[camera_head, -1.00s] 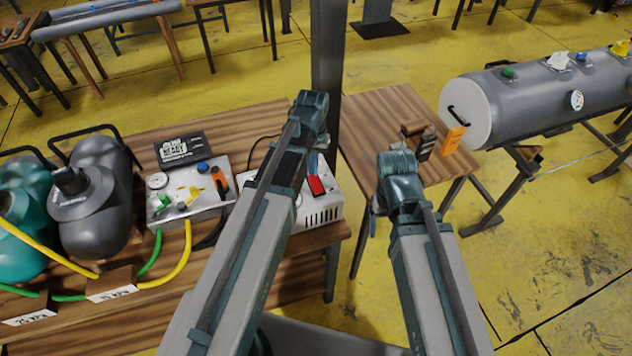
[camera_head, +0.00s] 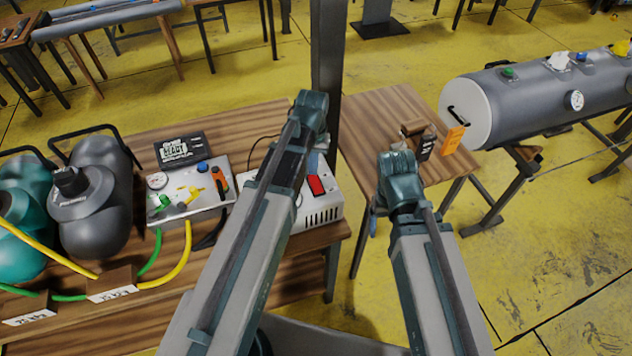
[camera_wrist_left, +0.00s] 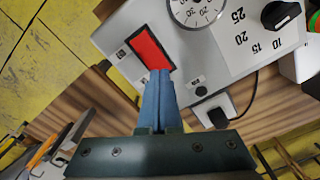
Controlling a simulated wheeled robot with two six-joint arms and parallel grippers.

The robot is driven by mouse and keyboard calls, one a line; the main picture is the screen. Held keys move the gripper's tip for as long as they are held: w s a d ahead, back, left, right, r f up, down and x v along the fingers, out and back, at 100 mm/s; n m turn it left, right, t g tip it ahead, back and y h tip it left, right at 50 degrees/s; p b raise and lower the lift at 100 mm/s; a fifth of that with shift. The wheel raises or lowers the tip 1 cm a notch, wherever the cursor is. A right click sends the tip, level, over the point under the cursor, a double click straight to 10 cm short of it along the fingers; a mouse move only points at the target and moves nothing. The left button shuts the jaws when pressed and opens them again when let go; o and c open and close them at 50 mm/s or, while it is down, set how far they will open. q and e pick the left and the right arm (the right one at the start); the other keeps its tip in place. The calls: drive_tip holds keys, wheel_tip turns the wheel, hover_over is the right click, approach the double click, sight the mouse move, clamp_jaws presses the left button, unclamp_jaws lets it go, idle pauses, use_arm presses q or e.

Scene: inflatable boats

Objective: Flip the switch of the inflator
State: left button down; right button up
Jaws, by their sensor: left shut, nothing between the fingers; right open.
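The inflator (camera_head: 325,213) is a white box with vent slots at the right end of the wooden table, partly hidden behind my left arm. Its red rocker switch (camera_head: 316,185) faces up. In the left wrist view the switch (camera_wrist_left: 146,46) is a red rectangle in a dark frame on the inflator's panel (camera_wrist_left: 190,55). My left gripper (camera_wrist_left: 161,75) is shut with nothing in it. Its blue fingertips overlap the switch's lower right end; I cannot tell whether they touch it or which side is pressed. My right gripper (camera_head: 373,225) is open and largely hidden behind its wrist.
A metal valve box (camera_head: 190,200) with hoses and a dark display (camera_head: 180,149) stand left of the inflator. Dark and teal tanks (camera_head: 95,200) are further left. A grey post (camera_head: 327,60) rises behind my left gripper. A side table (camera_head: 385,110) holds small boxes.

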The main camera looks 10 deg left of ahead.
sight(314, 179)
use_arm(q)
drive_tip(key=shift+f+b, duration=1.05)
idle(0.4)
wheel_tip(314, 179, up, 7)
drive_tip(key=p, duration=0.7)
idle(0.4)
drive_tip(key=shift+s+d, duration=0.2)
drive_tip(key=s+d+f+m+b, duration=0.1)
drive_tip(key=s+d+m, duration=0.1)
drive_tip(key=s+d, duration=0.3)
drive_tip(key=s+d+f+m+y+b, duration=0.1)
drive_tip(key=s+d+m, duration=0.1)
drive_tip(key=s+d, duration=0.3)
drive_tip(key=s, duration=0.4)
drive_tip(key=shift+f+m, duration=0.2)
drive_tip(key=shift+m, duration=0.1)
